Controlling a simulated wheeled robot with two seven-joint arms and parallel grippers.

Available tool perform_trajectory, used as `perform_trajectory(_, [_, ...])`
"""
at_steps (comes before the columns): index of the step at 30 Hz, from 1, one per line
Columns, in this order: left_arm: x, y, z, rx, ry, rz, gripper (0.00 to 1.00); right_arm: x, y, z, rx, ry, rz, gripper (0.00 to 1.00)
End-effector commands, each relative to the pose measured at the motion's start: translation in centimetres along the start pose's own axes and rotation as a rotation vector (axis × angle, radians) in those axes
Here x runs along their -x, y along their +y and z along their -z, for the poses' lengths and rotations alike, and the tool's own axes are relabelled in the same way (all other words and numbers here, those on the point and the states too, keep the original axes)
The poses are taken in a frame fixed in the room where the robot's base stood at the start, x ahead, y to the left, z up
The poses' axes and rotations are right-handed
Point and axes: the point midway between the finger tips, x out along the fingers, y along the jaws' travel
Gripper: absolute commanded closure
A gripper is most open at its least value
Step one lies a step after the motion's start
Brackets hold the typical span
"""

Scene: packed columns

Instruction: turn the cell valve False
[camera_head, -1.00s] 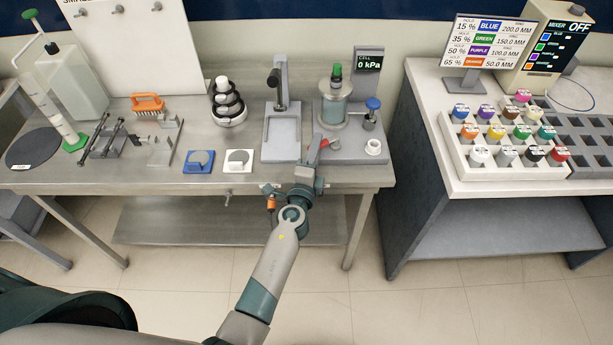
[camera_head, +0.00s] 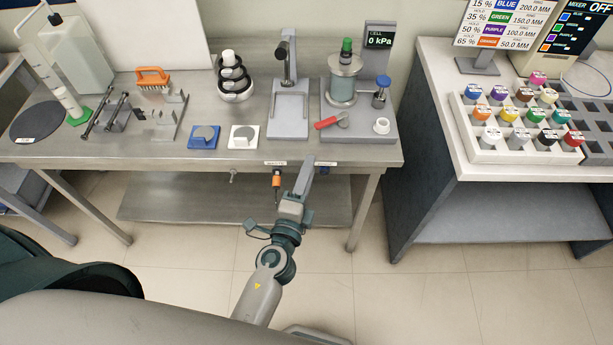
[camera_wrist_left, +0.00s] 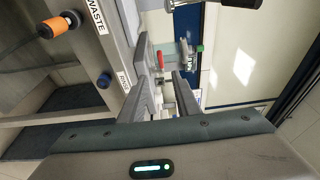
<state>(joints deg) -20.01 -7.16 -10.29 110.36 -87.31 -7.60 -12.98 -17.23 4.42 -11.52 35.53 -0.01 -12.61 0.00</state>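The cell (camera_head: 342,85) is a clear cylinder with a green cap on a grey base plate, and its display (camera_head: 380,41) reads 0 kPa. The valve's red handle (camera_head: 328,123) lies in front of the cylinder, slanting down to the left. It also shows in the wrist view (camera_wrist_left: 159,58). My left gripper (camera_head: 308,172) is in front of the table's front edge, below and apart from the handle. In the wrist view its two fingers (camera_wrist_left: 166,88) stand apart with nothing held between them. My right gripper is not in view.
A grey press-like stand (camera_head: 288,90) stands left of the cell. A blue-topped knob (camera_head: 382,85) and a white cup (camera_head: 382,126) sit on the base's right side. An orange connector (camera_head: 277,181) hangs below the table edge (camera_head: 230,165). A bottle rack (camera_head: 480,152) stands right, across a gap.

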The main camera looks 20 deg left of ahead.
Motion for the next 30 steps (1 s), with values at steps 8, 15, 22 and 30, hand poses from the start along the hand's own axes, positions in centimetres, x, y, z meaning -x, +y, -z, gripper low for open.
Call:
perform_trajectory(8, [1.0,0.0,0.0,0.000,0.000,0.000,0.70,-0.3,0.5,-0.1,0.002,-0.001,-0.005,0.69])
perform_trajectory(15, [1.0,-0.1,0.0,0.000,0.000,0.000,0.82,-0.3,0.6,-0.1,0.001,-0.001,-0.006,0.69])
perform_trajectory(22, [-0.7,-1.8,2.5,-0.047,0.079,0.055,1.00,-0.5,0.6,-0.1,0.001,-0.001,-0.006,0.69])
perform_trajectory(30, [-4.6,-8.7,13.1,-0.295,0.410,0.302,1.00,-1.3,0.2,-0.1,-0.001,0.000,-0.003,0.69])
